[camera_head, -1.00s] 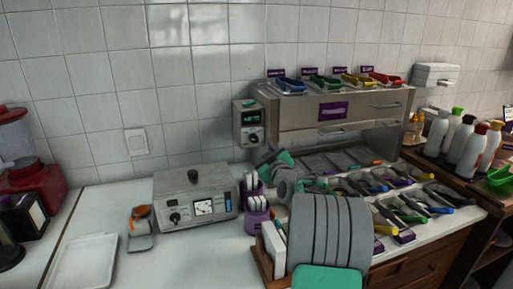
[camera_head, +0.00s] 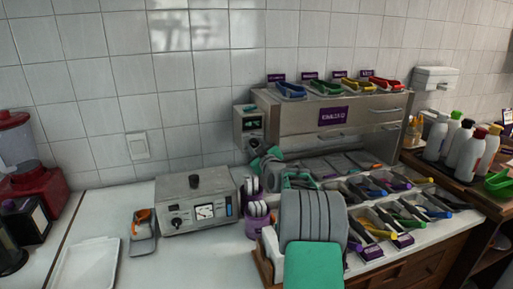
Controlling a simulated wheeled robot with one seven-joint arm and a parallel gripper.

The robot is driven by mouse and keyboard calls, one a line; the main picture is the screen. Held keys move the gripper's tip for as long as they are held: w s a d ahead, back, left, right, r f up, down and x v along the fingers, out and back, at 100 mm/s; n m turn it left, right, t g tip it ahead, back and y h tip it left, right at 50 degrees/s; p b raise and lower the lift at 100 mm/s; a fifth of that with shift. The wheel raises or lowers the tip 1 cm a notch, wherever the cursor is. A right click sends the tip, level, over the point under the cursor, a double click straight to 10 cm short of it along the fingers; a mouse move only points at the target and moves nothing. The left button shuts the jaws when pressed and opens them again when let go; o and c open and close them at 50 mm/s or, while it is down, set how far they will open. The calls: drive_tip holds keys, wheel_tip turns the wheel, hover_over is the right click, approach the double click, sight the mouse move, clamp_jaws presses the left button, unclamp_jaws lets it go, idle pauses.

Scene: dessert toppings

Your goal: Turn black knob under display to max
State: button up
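A small grey wall box (camera_head: 242,127) hangs on the tiles left of the metal cabinet. It has a dark display with green marks (camera_head: 252,123) and a black knob (camera_head: 254,142) below it. My arm, grey and teal, rises from the bottom of the view. Its end, my gripper (camera_head: 263,163), is just below and right of the knob and looks close to it. I cannot tell whether it touches. The fingers are small and partly hidden, so their opening does not show.
A grey device (camera_head: 180,205) with a black knob and a gauge stands on the counter. Purple cups (camera_head: 257,224) stand beside it. A metal cabinet (camera_head: 290,115) with colored tongs on top is right of the wall box. Trays of tools lie below. The left counter is partly clear.

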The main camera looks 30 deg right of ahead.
clamp_jaws()
drive_tip(key=shift+f+m+b, duration=0.15)
drive_tip(key=shift+m+b, duration=0.35)
drive_tip(key=shift+b, duration=0.4)
drive_tip(key=m+b, duration=0.3)
drive_tip(key=shift+f+m, duration=0.1)
drive_tip(key=shift+m, duration=0.2)
drive_tip(key=m+b, duration=0.3)
drive_tip(key=m, duration=0.3)
drive_tip(key=shift+a, duration=0.1)
drive_tip(key=m, duration=0.6)
drive_tip(key=shift+r+m+b, duration=0.3)
drive_tip(key=shift+m, duration=0.1)
drive_tip(key=m, duration=0.6)
drive_tip(key=shift+p, duration=0.35)
drive_tip(key=shift+m, duration=0.4)
